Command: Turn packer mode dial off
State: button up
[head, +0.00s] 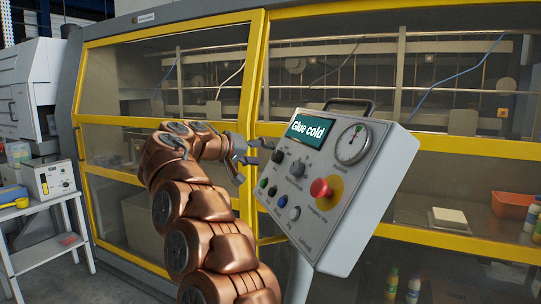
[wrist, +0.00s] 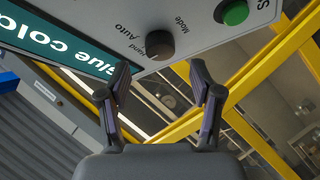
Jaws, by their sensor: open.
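The packer mode dial (wrist: 160,45) is a round dark knob on the grey control panel, with "Mode" and "Auto" printed beside it in the wrist view. A label that looks like "Hand" is partly hidden, and I cannot tell where the dial points. In the head view the dial (head: 279,157) sits below the "Glue cold" display (head: 310,130). My gripper (wrist: 161,82) is open and empty. Its two fingers point at the panel, one to each side of the dial's line, with the tips short of the knob. In the head view my gripper (head: 256,161) is just left of the panel.
A green button (wrist: 235,12) is near the dial. The panel (head: 345,215) also carries a red emergency stop (head: 320,188), a gauge (head: 352,144) and several other buttons. The yellow-framed packer (head: 257,70) stands behind. A side table (head: 45,203) with a box is at the left.

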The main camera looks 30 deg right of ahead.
aim_at(275, 156)
jog(key=shift+p+x, duration=0.5)
jog(key=shift+x, duration=1.7)
jog(key=shift+c, duration=0.2)
jog(key=c, duration=1.1)
